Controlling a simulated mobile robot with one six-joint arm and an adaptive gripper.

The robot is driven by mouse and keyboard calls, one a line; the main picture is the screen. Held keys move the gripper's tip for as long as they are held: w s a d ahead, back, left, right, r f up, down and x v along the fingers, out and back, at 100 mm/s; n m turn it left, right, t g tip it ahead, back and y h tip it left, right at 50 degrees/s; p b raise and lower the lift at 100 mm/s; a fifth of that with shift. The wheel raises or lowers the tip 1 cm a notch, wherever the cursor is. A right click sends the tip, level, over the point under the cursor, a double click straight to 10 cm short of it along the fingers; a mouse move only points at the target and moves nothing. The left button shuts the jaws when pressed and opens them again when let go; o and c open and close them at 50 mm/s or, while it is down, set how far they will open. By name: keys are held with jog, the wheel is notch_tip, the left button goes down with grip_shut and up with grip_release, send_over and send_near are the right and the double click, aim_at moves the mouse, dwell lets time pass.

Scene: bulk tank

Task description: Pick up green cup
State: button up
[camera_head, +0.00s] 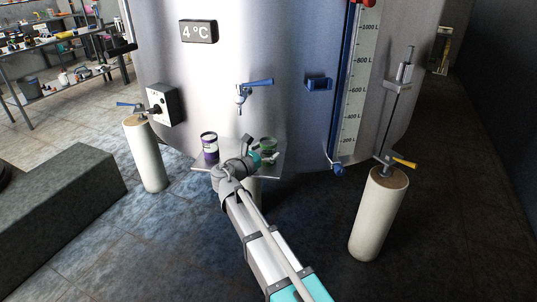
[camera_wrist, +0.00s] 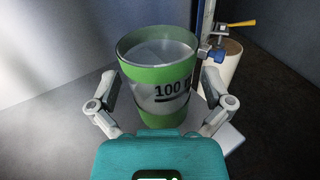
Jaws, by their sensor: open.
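The green cup (camera_head: 268,144) stands upright on a small metal shelf (camera_head: 203,166) at the front of the tank. In the wrist view the green cup (camera_wrist: 158,75) is large, with a green rim, a clear band marked "100" and a green base. My gripper (camera_wrist: 161,90) is open, with one finger on each side of the cup; I cannot tell whether they touch it. In the head view my gripper (camera_head: 252,153) is just left of the cup and hides part of the shelf.
The steel tank (camera_head: 280,60) rises right behind the shelf. A blue-handled tap (camera_head: 243,91) juts out above it. A scale with a blue tube (camera_head: 340,90) runs down the tank on the right. Pale posts with valves stand left (camera_head: 146,155) and right (camera_head: 378,215).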

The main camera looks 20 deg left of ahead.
jog(key=c, duration=0.9)
jog(key=shift+o, duration=0.2)
jog(key=shift+r, duration=0.2)
notch_tip(320, 180, up, 2)
jog(key=p, duration=0.2)
jog(key=shift+r+p, duration=0.1)
jog(key=shift+p, duration=0.2)
jog(key=s+d+r+p, duration=0.4)
jog(key=s+r+p, duration=0.6)
jog(key=s, duration=0.3)
jog(key=shift+s+d+r, duration=0.15)
jog(key=shift+s+r, duration=0.05)
